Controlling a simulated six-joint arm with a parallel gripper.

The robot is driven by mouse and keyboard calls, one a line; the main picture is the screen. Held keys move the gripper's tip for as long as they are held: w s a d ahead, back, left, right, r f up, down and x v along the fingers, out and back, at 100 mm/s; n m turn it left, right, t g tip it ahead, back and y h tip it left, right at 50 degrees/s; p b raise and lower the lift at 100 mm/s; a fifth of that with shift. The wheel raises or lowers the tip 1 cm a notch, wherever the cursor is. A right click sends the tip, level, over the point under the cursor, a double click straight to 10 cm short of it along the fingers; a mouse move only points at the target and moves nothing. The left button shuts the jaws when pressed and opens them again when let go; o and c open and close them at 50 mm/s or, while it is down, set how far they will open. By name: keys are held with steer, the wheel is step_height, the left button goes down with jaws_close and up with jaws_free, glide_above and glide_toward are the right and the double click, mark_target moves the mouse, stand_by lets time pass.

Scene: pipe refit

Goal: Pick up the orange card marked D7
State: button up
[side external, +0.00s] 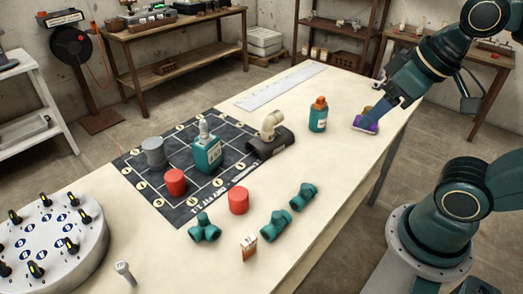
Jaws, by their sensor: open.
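A small orange card (249,248) with a pale face stands near the front edge of the table (330,185). Its marking is too small to read. My gripper (369,117) is open at the right end of the table, well away from the card. It is low over a purple item (366,126) with a yellowish part showing behind the fingers. The fingers partly hide this item, and I cannot tell whether they touch it.
Green pipe fittings (277,225) and a red cylinder (238,201) stand around the card. A dark grid mat (150,190) holds a teal bottle (207,152) and other parts. An orange-capped bottle (318,115) stands left of my gripper. A white round rack (60,270) is at left.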

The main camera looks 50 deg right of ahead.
stand_by(0.4)
steer(key=c, duration=0.4)
steer(key=shift+c, duration=0.2)
steer(key=n+g+y, duration=0.5)
steer(key=n, duration=1.2)
glide_above(251, 239)
steer(key=d, duration=0.4)
step_height(251, 239, down, 18)
steer(key=shift+s+a, duration=0.15)
steer(key=shift+s, duration=0.05)
steer(key=shift+f, duration=0.15)
steer(key=shift+x, duration=4.15)
